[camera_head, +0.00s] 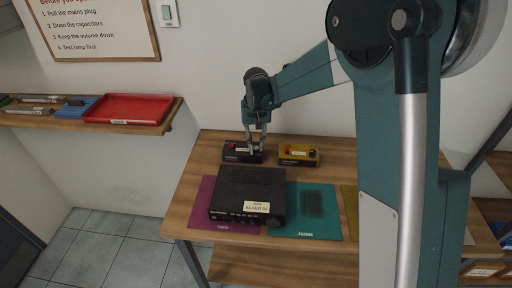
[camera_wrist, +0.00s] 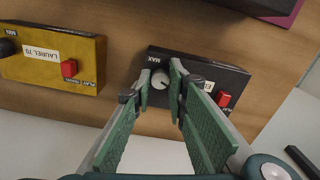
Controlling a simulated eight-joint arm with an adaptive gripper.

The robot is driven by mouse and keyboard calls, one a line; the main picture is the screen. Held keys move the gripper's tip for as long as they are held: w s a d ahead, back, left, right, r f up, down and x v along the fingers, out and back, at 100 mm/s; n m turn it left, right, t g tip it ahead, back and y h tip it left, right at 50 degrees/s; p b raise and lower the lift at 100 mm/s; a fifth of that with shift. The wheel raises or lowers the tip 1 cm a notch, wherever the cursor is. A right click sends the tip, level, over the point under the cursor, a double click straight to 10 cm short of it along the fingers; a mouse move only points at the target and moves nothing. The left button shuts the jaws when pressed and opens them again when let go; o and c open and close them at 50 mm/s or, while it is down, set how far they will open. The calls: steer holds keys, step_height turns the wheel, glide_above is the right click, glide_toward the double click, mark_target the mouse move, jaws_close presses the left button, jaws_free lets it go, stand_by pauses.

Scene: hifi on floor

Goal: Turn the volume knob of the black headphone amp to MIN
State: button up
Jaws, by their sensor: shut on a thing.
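The black headphone amp (camera_head: 236,156) stands at the back of the wooden table, and in the wrist view the black amp (camera_wrist: 205,72) lies under my fingers. Its grey volume knob (camera_wrist: 160,80) sits between my fingertips, with the word MAX beside it. My gripper (camera_head: 257,150) points down at the amp; in the wrist view my gripper (camera_wrist: 161,84) is shut on the knob. I cannot tell where the knob's mark points; the MIN label is not readable. A red switch (camera_wrist: 224,99) and a partly hidden white name label are on the same face.
A yellow amp (camera_head: 299,158) with a red switch and the label LAUREL 70 stands beside it. A larger black hifi unit (camera_head: 240,187) is in front, on a purple mat (camera_head: 202,212). A teal mat (camera_head: 325,222) lies to its right. A shelf holds a red tray (camera_head: 128,108).

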mark_target(256, 148)
steer(key=n+b, duration=0.1)
steer(key=n, duration=0.4)
steer(key=shift+n, duration=0.3)
steer(key=n+b, duration=0.1)
steer(key=n, duration=0.4)
steer(key=o, duration=0.9)
steer(key=shift+r, duration=0.1)
steer(key=shift+r, duration=5.95)
steer(key=shift+s+d, duration=0.1)
